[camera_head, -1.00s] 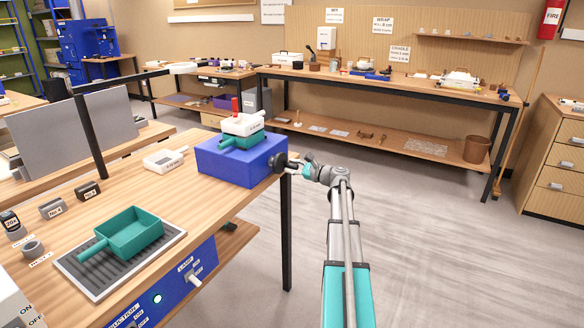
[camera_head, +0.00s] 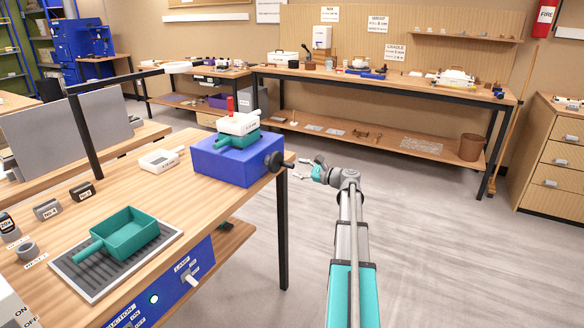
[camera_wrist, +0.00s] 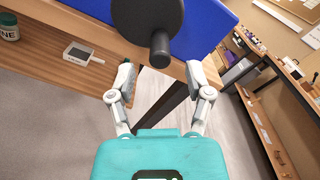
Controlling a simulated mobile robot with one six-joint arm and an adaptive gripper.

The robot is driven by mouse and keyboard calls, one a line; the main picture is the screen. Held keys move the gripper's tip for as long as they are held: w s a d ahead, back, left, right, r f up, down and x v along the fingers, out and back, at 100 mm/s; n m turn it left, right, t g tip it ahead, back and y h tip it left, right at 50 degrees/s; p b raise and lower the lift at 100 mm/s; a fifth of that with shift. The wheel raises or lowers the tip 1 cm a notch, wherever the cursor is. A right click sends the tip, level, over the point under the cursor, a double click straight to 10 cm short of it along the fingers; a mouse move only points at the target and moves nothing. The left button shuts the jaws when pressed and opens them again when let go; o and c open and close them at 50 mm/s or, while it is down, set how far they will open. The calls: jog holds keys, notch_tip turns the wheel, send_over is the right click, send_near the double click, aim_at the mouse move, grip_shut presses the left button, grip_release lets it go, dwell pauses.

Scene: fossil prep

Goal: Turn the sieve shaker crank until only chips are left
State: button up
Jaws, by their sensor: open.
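The sieve shaker is a blue box (camera_head: 222,160) at the right end of the workbench, with a teal sieve (camera_head: 240,139) and a white sieve tray (camera_head: 240,123) stacked on top. Its black crank (camera_head: 275,161) sits on the right side of the box. In the wrist view the crank's disc (camera_wrist: 140,14) and its peg handle (camera_wrist: 160,50) stick out toward me. My gripper (camera_head: 304,168) is open and empty, a little to the right of the crank and apart from it. In the wrist view its two fingers (camera_wrist: 160,75) are spread below the peg. The sieve contents cannot be made out.
A teal scoop-like tray (camera_head: 124,233) lies on a ribbed mat (camera_head: 75,280) at the front of the bench. A small white scale (camera_head: 160,160) stands left of the shaker. The bench edge and black leg (camera_head: 283,235) are near my arm. Open floor lies to the right.

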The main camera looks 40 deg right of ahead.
jog(key=v, duration=0.7)
jog(key=shift+w+a, duration=0.1)
jog(key=shift+a, duration=0.05)
dwell(0.8)
